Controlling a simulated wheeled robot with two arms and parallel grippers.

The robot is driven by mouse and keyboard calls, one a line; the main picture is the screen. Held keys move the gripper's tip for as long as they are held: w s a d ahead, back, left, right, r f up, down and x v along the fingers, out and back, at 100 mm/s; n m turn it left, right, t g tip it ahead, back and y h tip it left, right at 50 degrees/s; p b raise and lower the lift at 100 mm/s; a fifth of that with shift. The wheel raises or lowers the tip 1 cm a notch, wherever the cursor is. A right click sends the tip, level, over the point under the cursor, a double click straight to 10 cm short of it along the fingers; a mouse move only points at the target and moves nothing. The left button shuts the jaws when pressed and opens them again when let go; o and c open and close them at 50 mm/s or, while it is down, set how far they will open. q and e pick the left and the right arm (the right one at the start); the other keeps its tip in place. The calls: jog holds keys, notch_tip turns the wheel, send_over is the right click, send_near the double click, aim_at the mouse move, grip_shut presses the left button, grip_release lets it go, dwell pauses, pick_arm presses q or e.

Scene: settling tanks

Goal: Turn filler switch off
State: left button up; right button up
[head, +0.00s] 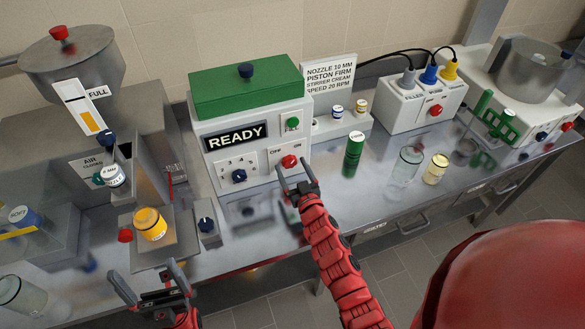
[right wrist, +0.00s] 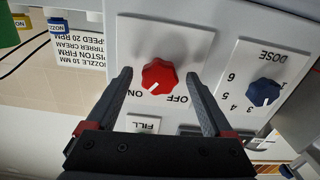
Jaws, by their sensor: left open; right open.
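The filler switch is a red knob (head: 289,161) on the front panel of the white filler box with the READY display. In the right wrist view, which is upside down, the red knob (right wrist: 158,77) shows its white mark pointing towards ON, away from OFF. My right gripper (head: 292,168) is open in front of the panel. In the right wrist view its fingers (right wrist: 159,75) stand on either side of the knob, with gaps showing. My left gripper (head: 142,268) is open and empty at the table's front left.
The blue dose knob (right wrist: 264,92) lies beside the switch, and a green fill button (head: 292,122) is above it. A green bottle (head: 353,153) stands right of the box.

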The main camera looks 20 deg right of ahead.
grip_shut()
jog(key=shift+f+n+b, duration=0.25)
jog(key=shift+n+b, duration=0.95)
jog(key=shift+b, duration=0.3)
jog(key=n+b, duration=0.3)
jog(key=shift+n, duration=0.3)
jog(key=n+b, duration=0.3)
jog(key=n, duration=0.1)
jog(key=shift+d+r, duration=0.1)
jog(key=shift+d, duration=0.05)
jog(key=shift+r+n+b, duration=0.15)
jog(key=shift+n+b, duration=0.25)
jog(key=shift+n, duration=0.55)
jog(key=shift+r+n+b, duration=0.1)
jog(key=shift+n+b, duration=0.25)
jog(key=shift+n, duration=0.6)
grip_release()
